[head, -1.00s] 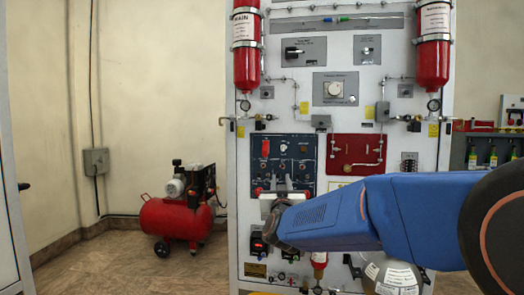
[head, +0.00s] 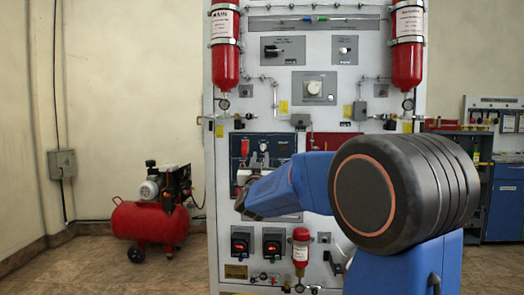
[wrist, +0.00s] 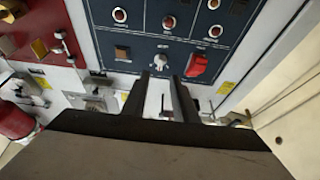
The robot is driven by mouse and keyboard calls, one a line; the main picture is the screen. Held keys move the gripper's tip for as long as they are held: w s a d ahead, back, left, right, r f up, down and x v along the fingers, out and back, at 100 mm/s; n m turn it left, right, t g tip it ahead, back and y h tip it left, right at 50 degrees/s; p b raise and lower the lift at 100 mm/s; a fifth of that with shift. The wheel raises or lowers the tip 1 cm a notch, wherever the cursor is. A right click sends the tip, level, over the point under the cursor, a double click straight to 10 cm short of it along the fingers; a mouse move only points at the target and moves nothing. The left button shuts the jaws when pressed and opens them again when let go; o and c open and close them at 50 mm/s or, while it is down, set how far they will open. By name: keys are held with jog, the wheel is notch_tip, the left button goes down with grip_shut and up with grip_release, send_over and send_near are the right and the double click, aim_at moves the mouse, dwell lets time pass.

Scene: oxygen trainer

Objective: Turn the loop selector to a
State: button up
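The labels are too small to read, so I cannot tell for sure which knob is the loop selector. A small white knob (wrist: 160,61) on the dark blue panel (wrist: 135,30) shows in the wrist view just beyond my fingertips. My gripper (wrist: 160,76) is open, with a gap between its two fingers, which point at that knob. Contact cannot be made out. In the head view my gripper (head: 254,163) is in front of the blue panel (head: 284,143), and my arm hides the panel's lower right part. Higher up are a large white knob (head: 313,87) and a black selector (head: 270,49).
A red panel (head: 325,141) is beside the blue one. Red cylinders (head: 225,50) hang above. A red compressor (head: 150,220) stands on the floor at left.

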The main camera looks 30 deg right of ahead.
aim_at(263, 146)
jog(key=x, duration=0.7)
jog(key=shift+w+d+r, duration=0.1)
jog(key=shift+d, duration=0.05)
grip_shut()
